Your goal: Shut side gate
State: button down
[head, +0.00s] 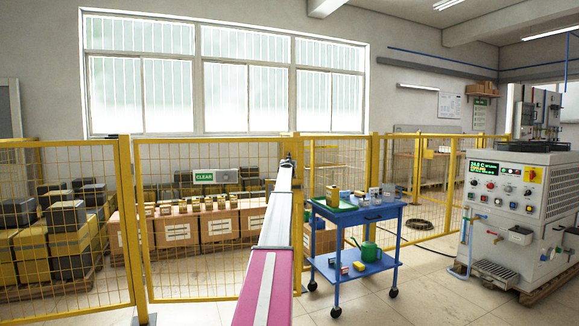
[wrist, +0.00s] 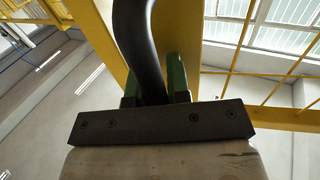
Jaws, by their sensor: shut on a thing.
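The side gate appears to be the yellow mesh panel (head: 215,215) left of my arm in the head view; its right edge stands at a yellow post near my gripper (head: 288,160). I cannot tell from this view whether it is fully closed. In the wrist view, a black curved handle (wrist: 138,40) passes between the green fingertips of my gripper (wrist: 154,90), which is shut on it. A broad yellow upright (wrist: 200,40) stands right behind the handle. In the head view my arm hides the handle and part of the panel's right edge.
A blue cart (head: 365,215) with a green watering can (head: 367,253) stands just right of my arm. A white control machine (head: 520,200) is at the far right. Crates (head: 175,235) stand behind the fence.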

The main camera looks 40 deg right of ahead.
jog(key=shift+w+a+f, duration=0.1)
jog(key=shift+w+a, duration=0.05)
jog(key=shift+w, duration=0.55)
jog(key=shift+w+a, duration=0.1)
jog(key=shift+w, duration=0.55)
jog(key=c, duration=1.1)
grip_release()
jog(key=shift+w+a, duration=0.2)
jog(key=shift+s+d, duration=0.2)
jog(key=shift+d, duration=0.05)
jog(key=shift+s+a, duration=0.1)
